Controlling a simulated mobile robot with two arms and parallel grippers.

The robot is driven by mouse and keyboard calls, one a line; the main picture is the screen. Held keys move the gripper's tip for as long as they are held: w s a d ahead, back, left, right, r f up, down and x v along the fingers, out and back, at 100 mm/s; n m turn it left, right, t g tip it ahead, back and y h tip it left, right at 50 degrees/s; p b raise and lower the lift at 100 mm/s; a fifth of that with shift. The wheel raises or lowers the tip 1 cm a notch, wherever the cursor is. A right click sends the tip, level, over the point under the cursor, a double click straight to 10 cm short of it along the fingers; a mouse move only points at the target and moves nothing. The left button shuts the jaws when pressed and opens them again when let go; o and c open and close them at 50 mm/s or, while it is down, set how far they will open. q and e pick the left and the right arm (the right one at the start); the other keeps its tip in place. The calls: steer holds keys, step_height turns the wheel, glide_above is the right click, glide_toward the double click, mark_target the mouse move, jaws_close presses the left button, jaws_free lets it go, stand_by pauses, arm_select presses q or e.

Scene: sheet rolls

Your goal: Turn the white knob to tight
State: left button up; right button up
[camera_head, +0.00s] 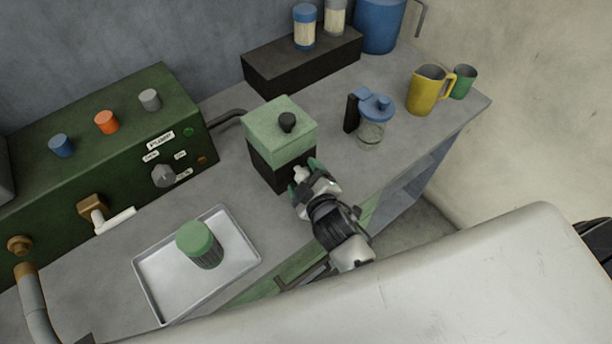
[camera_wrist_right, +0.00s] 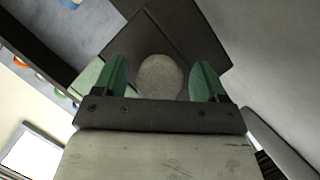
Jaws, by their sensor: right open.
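The white knob (camera_head: 299,174) is on the front of a box with a black lower part and a pale green top (camera_head: 282,131). My right gripper (camera_head: 306,176) is at the front of this box, with its green fingers open. In the right wrist view, the pale round knob (camera_wrist_right: 160,77) shows between the two spread fingers, with a visible gap on each side. The gripper partly hides the knob in the head view. I cannot read any tight marking at the knob. My left gripper is not in view.
A metal tray (camera_head: 240,262) holds a green-lidded jar (camera_head: 201,245). A dark green control panel (camera_head: 100,150) with a grey dial (camera_head: 163,175) stands at left. A blue-lidded jar (camera_head: 371,125), yellow jug (camera_head: 427,90) and green cup (camera_head: 463,82) stand at right.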

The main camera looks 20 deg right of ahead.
steer(key=c, duration=0.9)
steer(key=shift+r+m+p, duration=0.25)
steer(key=shift+m+p, duration=0.05)
steer(key=shift+p, duration=0.6)
steer(key=shift+f+y, duration=0.2)
steer(key=shift+y, duration=0.1)
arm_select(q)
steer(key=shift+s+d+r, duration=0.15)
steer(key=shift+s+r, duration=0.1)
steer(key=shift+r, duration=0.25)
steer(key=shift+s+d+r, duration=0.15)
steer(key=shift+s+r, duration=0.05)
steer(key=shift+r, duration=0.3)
arm_select(e)
steer(key=o, duration=0.9)
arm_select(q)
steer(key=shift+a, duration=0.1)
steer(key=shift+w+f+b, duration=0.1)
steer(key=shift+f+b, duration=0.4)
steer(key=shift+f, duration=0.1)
arm_select(e)
steer(key=v, duration=1.1)
steer(key=shift+r, duration=0.15)
